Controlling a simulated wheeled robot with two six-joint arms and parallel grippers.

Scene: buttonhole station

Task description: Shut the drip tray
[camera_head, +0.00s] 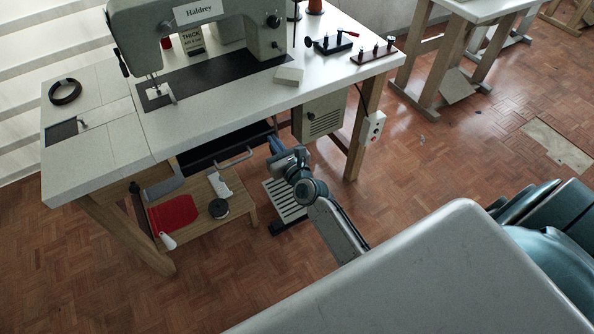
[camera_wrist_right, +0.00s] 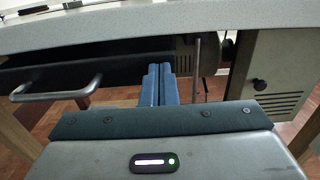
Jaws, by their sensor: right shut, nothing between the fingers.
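The drip tray (camera_head: 215,150) is a black tray under the front edge of the sewing table, with a grey bar handle (camera_head: 237,158) on its front. Part of it shows below the tabletop edge, so it appears to stick out somewhat; how far is hidden by the table. In the right wrist view the handle (camera_wrist_right: 60,94) is at the left, in front of the tray's dark front. My right gripper (camera_head: 273,141) is shut and empty, by the right end of the tray; its blue fingers (camera_wrist_right: 160,84) point under the tabletop, right of the handle. My left gripper is not in view.
A grey vented box (camera_head: 320,118) hangs under the table right of my gripper, near a table leg (camera_head: 364,130). A wooden shelf (camera_head: 203,226) with a red cloth is below the tray. A slatted pedal (camera_head: 285,202) stands on the floor. The sewing machine (camera_head: 200,40) is above.

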